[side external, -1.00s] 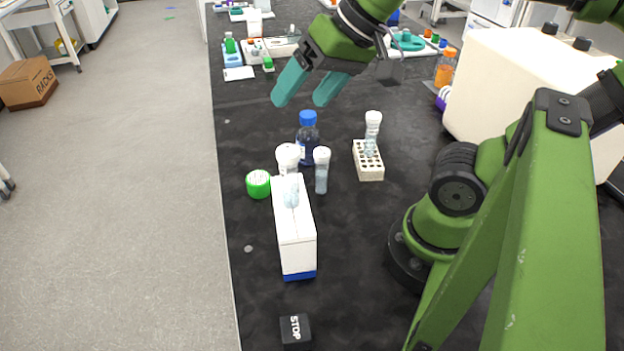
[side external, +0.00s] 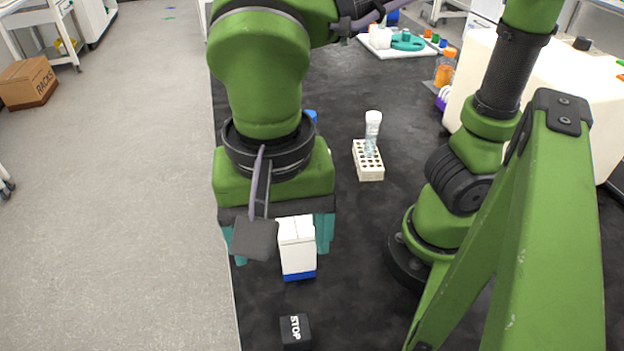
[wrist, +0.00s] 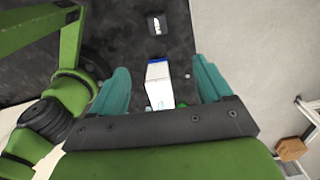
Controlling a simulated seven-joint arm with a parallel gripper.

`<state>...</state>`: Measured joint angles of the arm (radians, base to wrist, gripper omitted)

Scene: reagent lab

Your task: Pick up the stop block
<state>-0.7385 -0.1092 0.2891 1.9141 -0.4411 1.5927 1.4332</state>
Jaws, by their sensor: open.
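The stop block (side external: 296,331) is a small black block with white STOP lettering, lying on the dark bench near its front left edge in the side view. It also shows at the top of the wrist view (wrist: 156,25). My gripper (side external: 281,248) is open, its teal fingers spread wide. It is above and behind the white box (side external: 297,250), with nothing held. In the wrist view my gripper's fingers (wrist: 162,88) lie either side of the white box (wrist: 159,84), and the stop block is beyond them, apart. Whether the fingers reach down beside the box I cannot tell.
The white box with a blue base stands between my gripper and the stop block. A blue cap (side external: 311,116) shows behind my arm. The bench around the stop block is clear; its left edge is close.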

